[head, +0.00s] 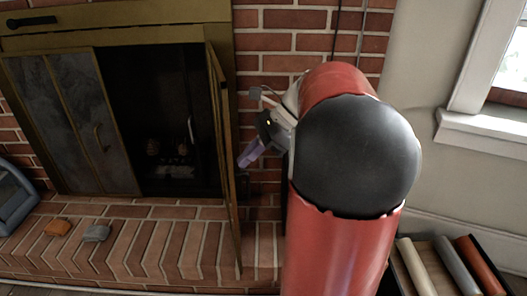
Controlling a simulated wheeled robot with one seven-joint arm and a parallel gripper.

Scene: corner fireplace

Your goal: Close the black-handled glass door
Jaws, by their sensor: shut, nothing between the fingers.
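The fireplace's right glass door (222,140) stands swung open toward me, seen almost edge-on with a brass-coloured frame. A dark handle-like shape (192,118) shows near its inner side, against the dark firebox. The left doors (75,120) lie across the left part of the opening, with a curved handle on them. My gripper (246,159) is just right of the open door, with its purplish fingers shut and pointing down and left toward it. I cannot tell whether the fingertips touch the door. My arm hides what lies behind it.
A blue-grey object (14,197) stands at the far left. A box with rolls (445,265) sits at lower right, below a window sill (485,133).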

